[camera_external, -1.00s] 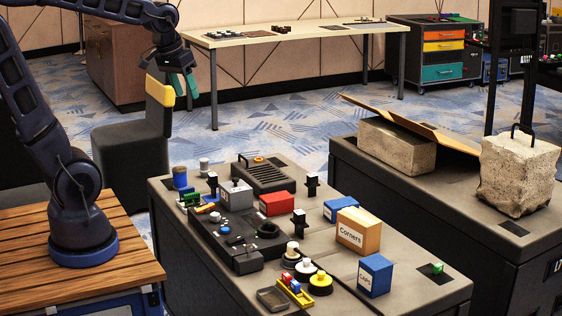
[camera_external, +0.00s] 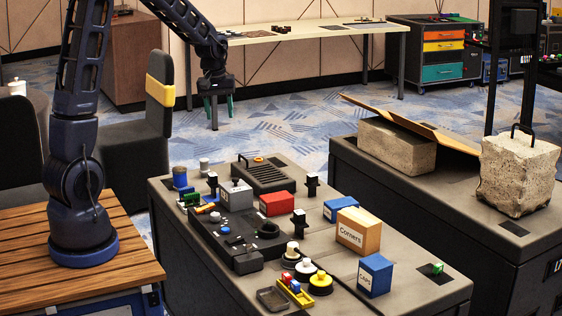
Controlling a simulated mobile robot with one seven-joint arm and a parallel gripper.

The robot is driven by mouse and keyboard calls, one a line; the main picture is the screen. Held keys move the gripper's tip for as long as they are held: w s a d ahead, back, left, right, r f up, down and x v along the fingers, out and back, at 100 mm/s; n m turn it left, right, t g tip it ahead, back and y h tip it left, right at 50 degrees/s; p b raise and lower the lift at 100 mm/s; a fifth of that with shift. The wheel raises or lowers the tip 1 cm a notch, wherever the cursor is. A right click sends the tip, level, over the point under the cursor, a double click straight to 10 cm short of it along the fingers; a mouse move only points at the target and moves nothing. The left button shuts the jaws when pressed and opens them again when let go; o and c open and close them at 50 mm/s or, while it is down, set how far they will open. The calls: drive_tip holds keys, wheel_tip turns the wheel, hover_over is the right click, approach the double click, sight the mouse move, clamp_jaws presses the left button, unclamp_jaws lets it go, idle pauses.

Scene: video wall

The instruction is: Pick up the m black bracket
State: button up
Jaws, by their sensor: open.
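Several small black upright pieces that look like brackets stand on the grey workbench (camera_external: 400,292). One black piece (camera_external: 311,187) is near the back edge, another black piece (camera_external: 299,222) is near the middle, and a third black piece (camera_external: 212,183) is at the back left. I cannot tell which is the m bracket. My gripper (camera_external: 218,107) hangs pointing down, its green fingers apart and empty. In the picture it is above and behind the workbench, clear of all these pieces.
A red box (camera_external: 277,204), blue bins (camera_external: 375,275) and an orange Corners box (camera_external: 358,231) crowd the workbench. A black tray (camera_external: 218,243) with small parts lies at left. A chair (camera_external: 140,150) with a yellow band stands left of my gripper.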

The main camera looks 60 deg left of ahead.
sight(213, 174)
drive_tip(key=w+a+f+n+g, duration=0.1)
drive_tip(key=a+f+n, duration=0.2)
drive_tip(key=a+f, duration=0.45)
drive_tip(key=w+a+f+n, duration=0.2)
drive_tip(key=a+f, duration=0.5)
drive_tip(key=f, duration=0.2)
drive_tip(key=shift+s+f, duration=0.15)
drive_tip(key=shift+f, duration=5.4)
drive_tip(key=shift+c, duration=0.4)
clamp_jaws()
